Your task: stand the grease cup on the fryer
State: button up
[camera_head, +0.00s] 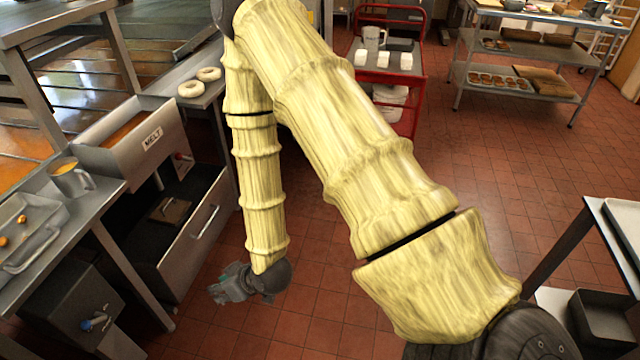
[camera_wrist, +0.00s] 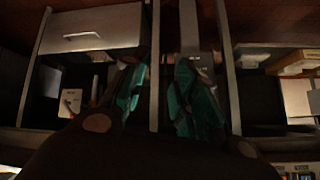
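A metal cup with a handle and orange-brown contents (camera_head: 72,178) stands upright on the left metal table; it may be the grease cup. A metal, open-topped unit labelled MELT (camera_head: 153,138), with orange liquid inside, stands behind it. I cannot tell whether this is the fryer. A grey pitcher with an unreadable label (camera_head: 374,38) stands on the red cart at the back. My gripper (camera_head: 226,287) hangs low over the floor, right of the drawer unit and away from both vessels. The wrist view shows its teal fingers (camera_wrist: 158,88) apart with nothing held between them.
A metal tray with small orange pieces (camera_head: 22,235) lies near the cup. Two rings (camera_head: 198,82) lie on a ledge behind the MELT unit. The drawer unit (camera_head: 190,225) is close to my gripper. Tiled floor (camera_head: 320,300) is open to the right.

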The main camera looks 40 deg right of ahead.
jog(key=s+d+f+m+g+h, duration=0.1)
jog(key=s+d+f+g, duration=0.1)
jog(key=s+f, duration=0.3)
jog(key=s+d+f+m+g+h, duration=0.1)
jog(key=s+d+f+g, duration=0.2)
jog(key=s, duration=1)
jog(key=s+d+f+m+g+h, duration=0.1)
jog(key=s+d+f, duration=0.3)
jog(key=s, duration=0.5)
notch_tip(320, 180, down, 3)
jog(key=shift+r+g+h, duration=0.2)
jog(key=shift+g+h, duration=0.4)
jog(key=shift+g, duration=0.2)
